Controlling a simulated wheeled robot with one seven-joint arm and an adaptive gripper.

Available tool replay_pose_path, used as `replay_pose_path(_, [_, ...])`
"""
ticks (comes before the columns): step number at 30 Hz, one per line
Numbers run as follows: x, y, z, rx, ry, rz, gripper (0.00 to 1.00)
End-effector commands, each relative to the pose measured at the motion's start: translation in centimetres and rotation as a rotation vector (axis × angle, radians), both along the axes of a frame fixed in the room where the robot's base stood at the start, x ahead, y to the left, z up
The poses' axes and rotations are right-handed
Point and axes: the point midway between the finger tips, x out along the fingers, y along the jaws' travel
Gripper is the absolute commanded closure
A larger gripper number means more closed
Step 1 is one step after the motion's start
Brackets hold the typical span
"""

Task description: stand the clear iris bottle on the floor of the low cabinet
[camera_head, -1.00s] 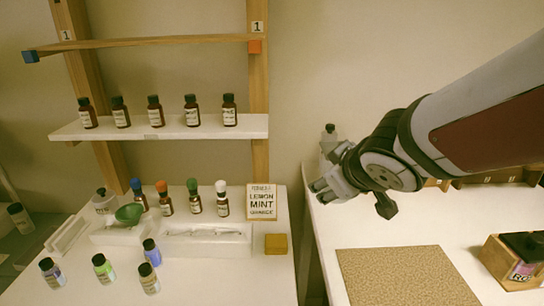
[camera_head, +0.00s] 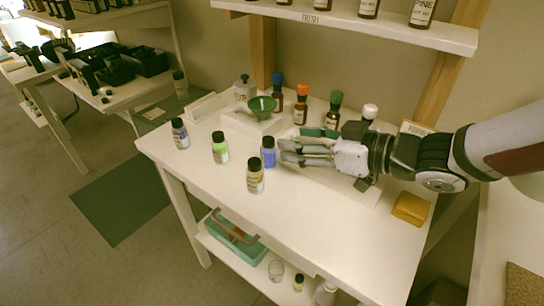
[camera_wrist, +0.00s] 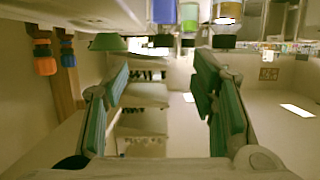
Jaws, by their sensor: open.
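I cannot pick out the clear iris bottle, because no label reads clearly. Several small dark-capped bottles stand on the white table: a violet one (camera_head: 181,134), a green one (camera_head: 220,148), a blue one (camera_head: 268,153) and a pale, yellowish one (camera_head: 255,177). My gripper (camera_head: 303,146) is open and empty above the table, just right of the blue bottle in the head view. In the wrist view, my gripper (camera_wrist: 165,98) has its fingers spread wide with nothing between them. Coloured bottles show at that view's top edge, beyond the fingers. I cannot identify the low cabinet.
A green funnel (camera_head: 262,106), a white rack and coloured-cap bottles (camera_head: 301,108) stand behind. A yellow block (camera_head: 411,208) lies front right. The lower shelf holds a teal tray (camera_head: 236,238) and a glass (camera_head: 276,270). The table's front strip is clear.

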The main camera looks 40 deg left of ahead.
Motion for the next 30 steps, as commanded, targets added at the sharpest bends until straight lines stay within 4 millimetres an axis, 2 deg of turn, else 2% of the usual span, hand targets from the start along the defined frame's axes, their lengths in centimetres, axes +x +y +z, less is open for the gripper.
replay_pose_path(3, [-0.2,1.8,-0.8,0.0,-0.001,0.002,0.48])
replay_pose_path(11, [-0.5,3.5,-1.3,-0.001,-0.002,0.001,0.48])
replay_pose_path(17, [-1.2,5.9,-2.9,-0.001,-0.001,0.001,0.48])
replay_pose_path(21, [-1.3,7.3,-3.2,-0.001,-0.001,-0.001,0.48])
replay_pose_path(30, [-1.3,7.7,-3.1,-0.002,-0.002,-0.003,0.48])
